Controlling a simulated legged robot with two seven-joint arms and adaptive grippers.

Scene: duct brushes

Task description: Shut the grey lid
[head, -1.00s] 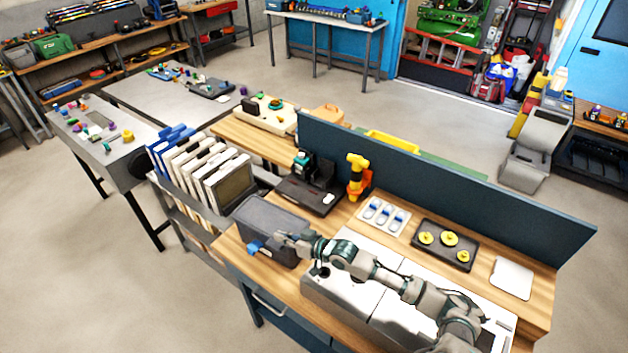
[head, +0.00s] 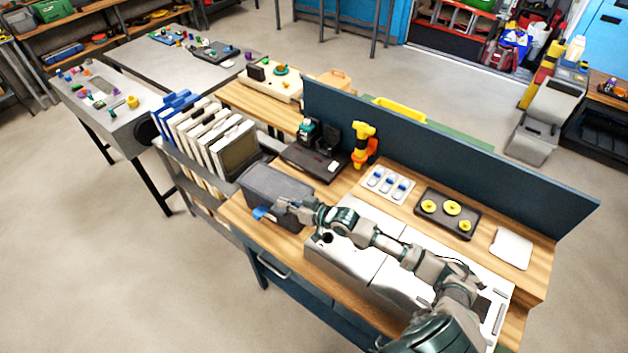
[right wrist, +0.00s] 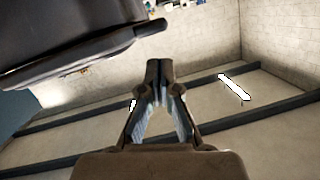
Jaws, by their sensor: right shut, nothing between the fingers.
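A dark grey box with a grey lid (head: 276,180) stands at the left end of the wooden bench. The lid looks roughly level in the head view, but I cannot tell whether it is fully down. A small blue piece (head: 262,213) shows at the box's front. My right gripper (head: 281,206) is at the box's front side, beside the blue piece; I cannot tell if it touches. In the right wrist view its fingertips (right wrist: 158,66) are together and empty, and a large dark body with a protruding bar fills the upper left. My left gripper is not in view.
White and blue binders (head: 205,137) stand in a rack left of the box. A black tray (head: 318,160) and a yellow-orange device (head: 364,145) are behind it. A pale metal case (head: 350,255) lies under my right arm. A blue panel (head: 440,145) edges the bench.

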